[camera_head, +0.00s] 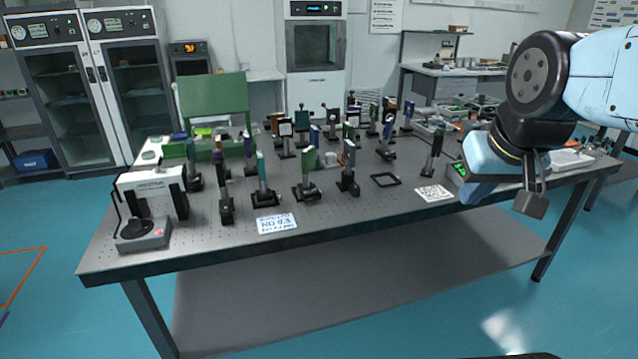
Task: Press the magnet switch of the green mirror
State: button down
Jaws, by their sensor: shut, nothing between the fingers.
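Several optics on posts stand on the optical table (400,212), and more than one is green. A light green one (308,160) stands upright near the front middle. A darker green one (437,142) stands further right, nearer my arm. I cannot tell which is the green mirror, and its magnet switch is too small to make out. My gripper (532,204) is shut and empty at the right. It points down near the table's front right edge, apart from the posts.
A grey device with a black knob (140,232) stands at the front left corner. A black square frame (385,179) and a patterned white card (434,193) lie on bare tabletop. A printed card (276,223) lies near the front edge. Crowded posts fill the back middle.

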aim_at(312, 190)
jog(key=z, duration=0.5)
jog(key=k, duration=1.2)
jog(key=z, duration=0.1)
jog(key=i, duration=0.65)
jog(key=u, duration=0.7)
jog(key=i, duration=1.2)
jog(key=z, duration=0.6)
